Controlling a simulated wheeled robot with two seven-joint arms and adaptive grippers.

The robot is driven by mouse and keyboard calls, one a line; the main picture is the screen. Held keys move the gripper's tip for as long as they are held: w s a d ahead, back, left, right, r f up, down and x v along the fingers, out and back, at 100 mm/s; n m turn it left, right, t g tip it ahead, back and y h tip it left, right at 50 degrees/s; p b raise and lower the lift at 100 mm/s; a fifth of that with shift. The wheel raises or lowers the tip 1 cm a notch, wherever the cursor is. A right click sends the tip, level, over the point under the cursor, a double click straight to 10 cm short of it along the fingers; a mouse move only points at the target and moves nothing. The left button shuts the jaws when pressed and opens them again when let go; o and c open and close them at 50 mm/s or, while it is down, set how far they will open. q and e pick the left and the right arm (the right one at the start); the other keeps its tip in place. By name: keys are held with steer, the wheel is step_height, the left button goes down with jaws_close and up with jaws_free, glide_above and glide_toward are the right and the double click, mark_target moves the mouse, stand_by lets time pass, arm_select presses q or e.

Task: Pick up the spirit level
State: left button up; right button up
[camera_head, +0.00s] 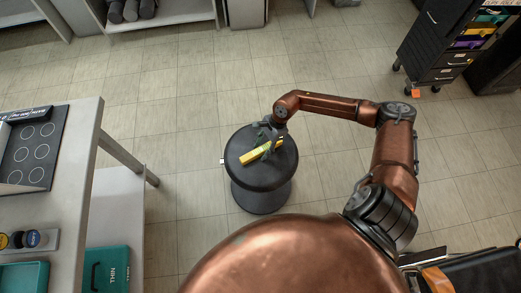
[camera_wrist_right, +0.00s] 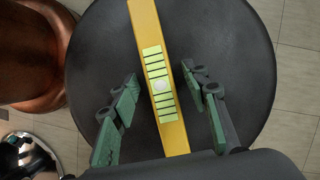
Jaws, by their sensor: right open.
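The yellow spirit level (camera_head: 249,156) lies on the round black stool (camera_head: 240,171) in the head view. In the right wrist view the level (camera_wrist_right: 148,28) runs lengthwise down the middle of the stool top (camera_wrist_right: 235,45), with pale green stripes and a round white spot at its centre. My right gripper (camera_head: 265,146) is over the stool, partly covering the level. In the wrist view its two green-padded fingers (camera_wrist_right: 161,101) are open, one on each side of the level, with gaps between them and it. The level's near end is hidden behind the gripper. My left gripper is not in view.
A grey table (camera_head: 80,150) with a black panel of circles and teal bins stands at the left. A black drawer cabinet on wheels (camera_head: 434,45) is at the upper right. Shelving is along the top left. The tiled floor around the stool is clear.

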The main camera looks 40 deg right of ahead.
steer(key=shift+c, duration=0.4)
jaws_close()
